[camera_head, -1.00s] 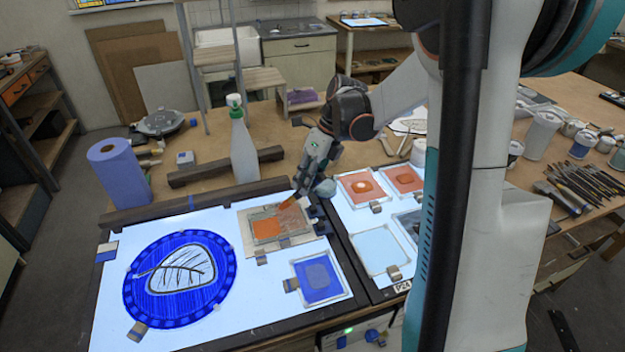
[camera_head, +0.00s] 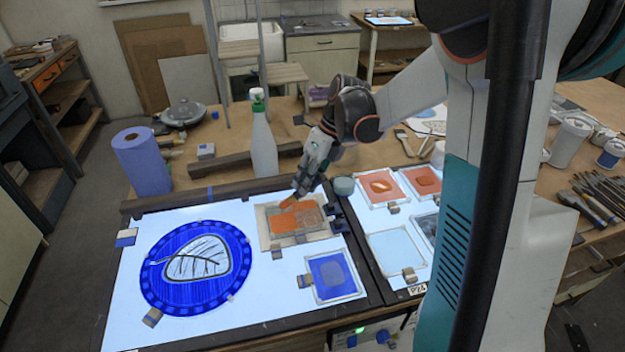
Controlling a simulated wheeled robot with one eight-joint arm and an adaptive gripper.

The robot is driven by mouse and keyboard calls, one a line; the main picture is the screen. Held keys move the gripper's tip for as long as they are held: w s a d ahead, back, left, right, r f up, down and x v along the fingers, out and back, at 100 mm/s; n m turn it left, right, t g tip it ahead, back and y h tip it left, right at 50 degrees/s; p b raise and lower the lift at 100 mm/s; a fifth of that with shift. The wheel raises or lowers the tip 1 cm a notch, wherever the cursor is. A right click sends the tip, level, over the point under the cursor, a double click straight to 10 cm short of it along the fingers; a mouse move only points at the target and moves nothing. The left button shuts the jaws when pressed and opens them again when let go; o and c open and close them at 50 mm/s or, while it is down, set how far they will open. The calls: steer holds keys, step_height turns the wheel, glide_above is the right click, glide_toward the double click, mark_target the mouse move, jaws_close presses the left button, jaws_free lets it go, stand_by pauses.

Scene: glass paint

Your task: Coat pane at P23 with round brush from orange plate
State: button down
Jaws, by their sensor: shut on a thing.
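My gripper (camera_head: 308,183) is shut on a brush whose orange tip (camera_head: 287,203) points down and left. The tip is at the upper left of a glass pane (camera_head: 312,217) on a beige board; I cannot tell whether it touches. The pane's left part is bright orange and its right part duller, brownish. Most of the brush is hidden by the gripper. Two square plates with orange paint, one nearer (camera_head: 367,193) and one farther (camera_head: 422,180), lie to the right. I cannot read a P23 label; a label (camera_head: 416,289) at the right panel's front edge looks like P24.
The lit panel also bears a round blue leaf piece (camera_head: 170,285) and a blue pane (camera_head: 335,279). A light blue pane (camera_head: 392,249) lies right. A spray bottle (camera_head: 263,143), paper roll (camera_head: 142,160) and dark bar (camera_head: 228,164) stand behind. A small round pot (camera_head: 344,186) is beside my gripper.

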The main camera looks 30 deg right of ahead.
mark_target(290, 204)
steer(key=shift+w+a, duration=0.25)
steer(key=shift+a, duration=0.9)
steer(key=shift+w+a, duration=0.25)
steer(key=shift+a, duration=0.9)
steer(key=shift+r, duration=0.1)
step_height(290, 204, up, 5)
steer(key=p, duration=0.3)
